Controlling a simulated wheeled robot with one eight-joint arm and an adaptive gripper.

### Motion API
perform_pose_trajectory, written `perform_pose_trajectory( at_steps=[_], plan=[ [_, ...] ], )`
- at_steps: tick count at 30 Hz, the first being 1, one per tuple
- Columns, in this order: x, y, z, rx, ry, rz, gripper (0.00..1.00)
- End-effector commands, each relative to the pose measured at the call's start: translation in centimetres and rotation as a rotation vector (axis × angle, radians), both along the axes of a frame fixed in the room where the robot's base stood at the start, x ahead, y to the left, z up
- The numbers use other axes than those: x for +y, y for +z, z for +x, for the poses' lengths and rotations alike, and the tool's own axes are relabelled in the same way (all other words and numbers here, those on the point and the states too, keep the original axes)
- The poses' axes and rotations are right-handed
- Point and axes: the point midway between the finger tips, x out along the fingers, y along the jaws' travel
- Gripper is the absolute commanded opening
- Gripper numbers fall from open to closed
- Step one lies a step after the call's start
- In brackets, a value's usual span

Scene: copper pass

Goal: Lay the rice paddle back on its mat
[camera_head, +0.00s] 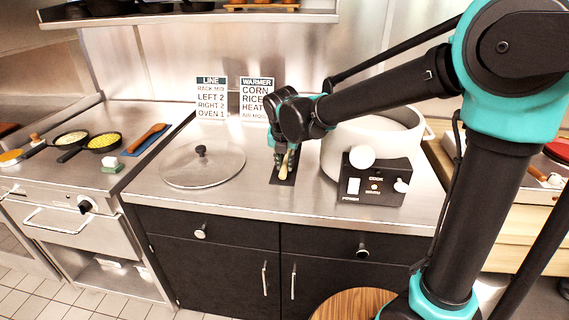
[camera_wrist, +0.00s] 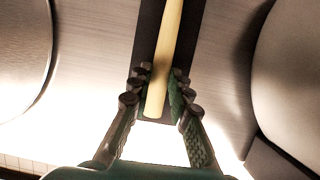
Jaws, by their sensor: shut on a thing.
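The rice paddle (camera_wrist: 166,50) shows in the wrist view as a pale wooden handle running up from between my fingertips; its far end is out of that frame. My gripper (camera_wrist: 158,92) is shut on the handle near its lower end. In the head view the paddle (camera_head: 284,168) is a small pale strip below my gripper (camera_head: 286,152). The dark mat (camera_head: 281,180) lies on the steel counter directly under the paddle, and it shows behind the handle in the wrist view. I cannot tell whether the paddle touches the mat.
A glass lid (camera_head: 203,168) lies left of the mat. A large white rice cooker (camera_head: 345,150) with a black control box (camera_head: 378,180) stands close on the right. Two signs (camera_head: 212,97) stand at the back.

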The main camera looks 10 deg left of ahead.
Motion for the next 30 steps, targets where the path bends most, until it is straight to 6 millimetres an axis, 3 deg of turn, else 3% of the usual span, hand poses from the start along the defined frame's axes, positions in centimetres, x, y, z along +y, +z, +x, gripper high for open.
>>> perform_pose_trajectory(
  at_steps=[6,7,11,23,30],
  plan=[
    [0.0,-0.2,0.0,0.000,0.000,0.000,0.00],
    [0.0,-0.2,0.0,0.000,0.000,0.000,0.22],
    [0.0,-0.2,0.0,0.000,0.000,0.000,0.38],
    [0.0,0.4,-0.1,0.000,0.000,0.000,0.39],
    [-0.2,4.2,-1.5,0.000,0.002,-0.001,0.39]
  ],
)
